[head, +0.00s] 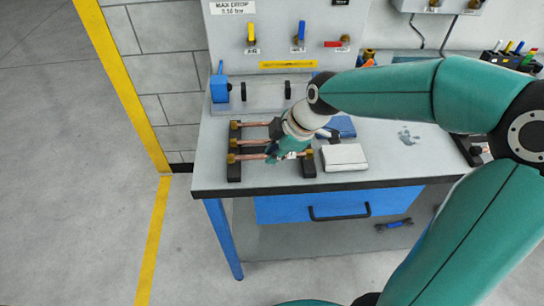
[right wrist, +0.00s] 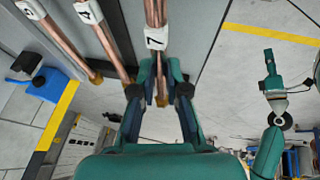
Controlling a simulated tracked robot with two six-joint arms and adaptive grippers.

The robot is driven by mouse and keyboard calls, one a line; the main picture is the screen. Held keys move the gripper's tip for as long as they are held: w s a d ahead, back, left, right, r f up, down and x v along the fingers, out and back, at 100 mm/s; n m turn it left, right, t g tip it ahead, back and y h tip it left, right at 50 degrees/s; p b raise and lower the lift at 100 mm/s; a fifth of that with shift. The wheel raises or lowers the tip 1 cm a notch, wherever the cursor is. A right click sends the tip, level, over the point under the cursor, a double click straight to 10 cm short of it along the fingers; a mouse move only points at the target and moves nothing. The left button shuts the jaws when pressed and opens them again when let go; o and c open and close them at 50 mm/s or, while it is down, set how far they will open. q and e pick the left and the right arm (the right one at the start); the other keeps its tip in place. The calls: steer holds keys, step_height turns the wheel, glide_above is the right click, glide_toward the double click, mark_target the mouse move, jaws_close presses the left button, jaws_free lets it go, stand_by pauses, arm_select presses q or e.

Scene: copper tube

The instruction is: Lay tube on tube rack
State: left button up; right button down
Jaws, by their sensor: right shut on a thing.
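The tube rack's black left bar (head: 234,172) and right bar (head: 308,168) stand on the bench. Copper tubes (head: 250,142) with brass ends lie across it, side by side. My right gripper (head: 288,154) is down over the front tube and hides part of the rack. In the right wrist view its fingers (right wrist: 160,84) are shut around a copper tube (right wrist: 162,100) beside a white label 7 (right wrist: 156,38). Whether this tube touches the rack is hidden. A teal arm in the right wrist view ends in what looks like my left gripper (right wrist: 269,62), too small to read.
A white box (head: 345,157) lies right of the rack, with a blue item (head: 341,126) behind it. A blue vise-like fixture (head: 219,88) stands behind the rack. The valve panel (head: 285,30) closes off the back. The bench front edge (head: 330,187) is close.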

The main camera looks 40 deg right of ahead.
steer(key=shift+f, duration=0.8)
steer(key=c, duration=1.2)
jaws_free()
steer(key=shift+r, duration=0.1)
steer(key=v, duration=1.2)
steer(key=shift+b, duration=0.3)
